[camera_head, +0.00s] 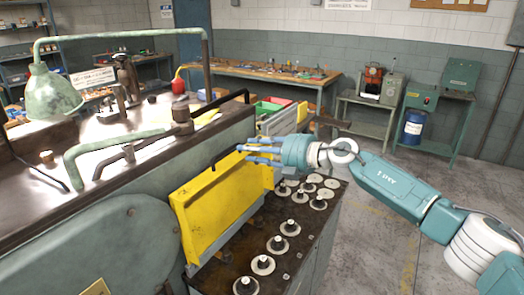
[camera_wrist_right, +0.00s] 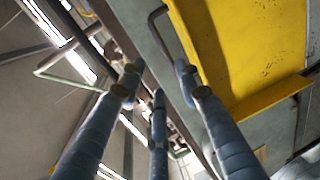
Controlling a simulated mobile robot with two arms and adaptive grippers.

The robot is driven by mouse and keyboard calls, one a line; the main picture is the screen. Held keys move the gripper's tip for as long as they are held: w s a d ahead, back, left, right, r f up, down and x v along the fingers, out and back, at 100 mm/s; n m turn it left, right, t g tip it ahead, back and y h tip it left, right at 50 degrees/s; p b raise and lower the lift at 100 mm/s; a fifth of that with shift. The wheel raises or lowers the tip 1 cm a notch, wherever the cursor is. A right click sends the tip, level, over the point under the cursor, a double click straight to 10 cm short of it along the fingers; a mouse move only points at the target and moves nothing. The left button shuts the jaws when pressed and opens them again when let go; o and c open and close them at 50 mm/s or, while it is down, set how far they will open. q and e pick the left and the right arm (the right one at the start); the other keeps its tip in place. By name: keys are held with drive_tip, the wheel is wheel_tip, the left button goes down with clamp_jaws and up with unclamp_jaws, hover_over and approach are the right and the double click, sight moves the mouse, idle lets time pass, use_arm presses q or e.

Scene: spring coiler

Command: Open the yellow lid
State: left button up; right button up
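The yellow lid (camera_head: 205,215) is a worn panel standing steeply against the side of the grey-green machine. A black bar handle (camera_head: 226,157) shows at its top edge. In the right wrist view the yellow lid (camera_wrist_right: 245,50) fills the upper right, with a dark bent handle (camera_wrist_right: 157,32) beside it. My right gripper (camera_head: 248,151) is at the lid's upper far corner, its blue fingers pointing left. In the wrist view the fingers (camera_wrist_right: 160,85) are spread, with nothing held between them. Contact with the lid cannot be told. My left gripper is out of view.
Below the lid, a dark bench (camera_head: 235,262) carries several round discs with black knobs. A green lamp (camera_head: 53,96) and a curved pipe (camera_head: 85,155) stand on the machine top. Another yellow panel (camera_head: 287,121) is farther back. Open floor (camera_head: 375,225) lies to the right.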

drive_tip(key=shift+v, duration=1.8)
